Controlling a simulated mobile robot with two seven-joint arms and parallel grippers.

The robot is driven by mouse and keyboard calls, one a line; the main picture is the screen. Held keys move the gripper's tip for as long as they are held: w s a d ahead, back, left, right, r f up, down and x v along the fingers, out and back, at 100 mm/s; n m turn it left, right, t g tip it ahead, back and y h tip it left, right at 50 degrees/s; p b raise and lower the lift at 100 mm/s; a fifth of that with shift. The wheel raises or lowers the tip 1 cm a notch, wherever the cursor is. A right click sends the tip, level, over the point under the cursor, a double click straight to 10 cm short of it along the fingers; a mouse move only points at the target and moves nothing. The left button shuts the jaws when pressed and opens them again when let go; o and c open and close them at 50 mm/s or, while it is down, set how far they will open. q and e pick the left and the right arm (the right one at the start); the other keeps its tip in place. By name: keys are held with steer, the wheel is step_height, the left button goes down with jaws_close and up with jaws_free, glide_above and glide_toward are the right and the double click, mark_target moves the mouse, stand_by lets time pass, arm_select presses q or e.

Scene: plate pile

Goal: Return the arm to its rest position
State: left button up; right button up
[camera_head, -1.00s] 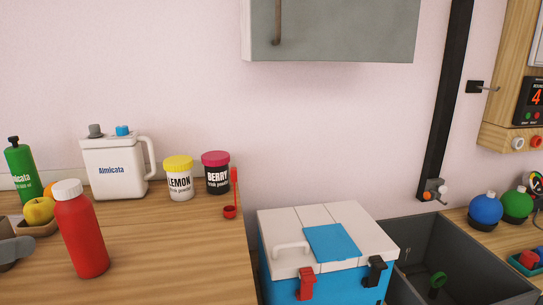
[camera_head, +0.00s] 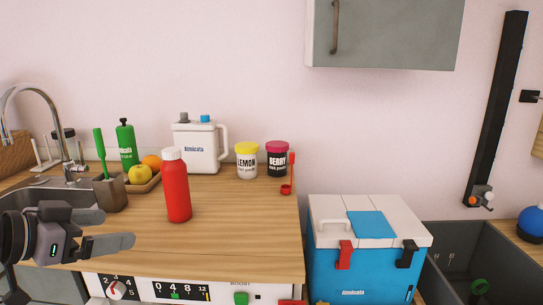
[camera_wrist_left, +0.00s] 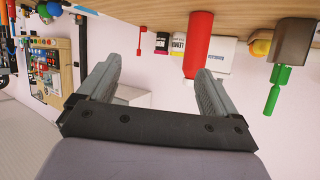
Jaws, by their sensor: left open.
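My left gripper (camera_head: 118,229) is at the lower left of the head view, in front of the counter's left part. Its two fingers are apart with nothing between them. In the left wrist view the open fingers (camera_wrist_left: 158,85) also show, and that picture is upside down. The red bottle with a white cap (camera_head: 177,190) stands upright on the wooden counter (camera_head: 235,225), to the right of the gripper and apart from it. The bottle also shows in the left wrist view (camera_wrist_left: 200,40), beyond the fingers. My right gripper is not in view.
A sink with a tap (camera_head: 40,95) and a brown holder (camera_head: 110,192) are at the left. A white jug (camera_head: 196,155), a lemon tub (camera_head: 247,163) and a berry tub (camera_head: 277,162) stand at the back. A blue cooler (camera_head: 365,270) stands right of the counter. A grey cabinet (camera_head: 390,35) hangs above.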

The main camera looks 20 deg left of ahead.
arm_select(q)
steer(key=w+d+f+m+g+h, duration=0.1)
steer(key=d+f+m, duration=0.1)
steer(key=d+f, duration=0.65)
steer(key=w+d+f+m+g+h, duration=0.1)
steer(key=w+d+f+m, duration=0.1)
steer(key=d+f, duration=0.65)
steer(key=s+f+n+g+y, duration=0.5)
steer(key=s+f+g, duration=0.2)
steer(key=s+f, duration=0.8)
steer(key=shift+w+d+f+t+h+p, duration=0.2)
steer(key=shift+w+d+t+h+p, duration=0.2)
steer(key=shift+w+d+t+p, duration=0.45)
steer(key=shift+w+d+f+t+h+p, duration=0.15)
steer(key=shift+w+d+t+h+p, duration=0.2)
steer(key=shift+w+t+p, duration=0.6)
steer(key=shift+w+d+f+t+h+p, duration=0.2)
steer(key=shift+w+d+t+h+p, duration=0.3)
steer(key=shift+t+p, duration=0.7)
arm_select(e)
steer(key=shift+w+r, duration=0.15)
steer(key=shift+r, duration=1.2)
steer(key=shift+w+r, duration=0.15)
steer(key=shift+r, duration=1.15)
arm_select(q)
steer(key=shift+t, duration=0.3)
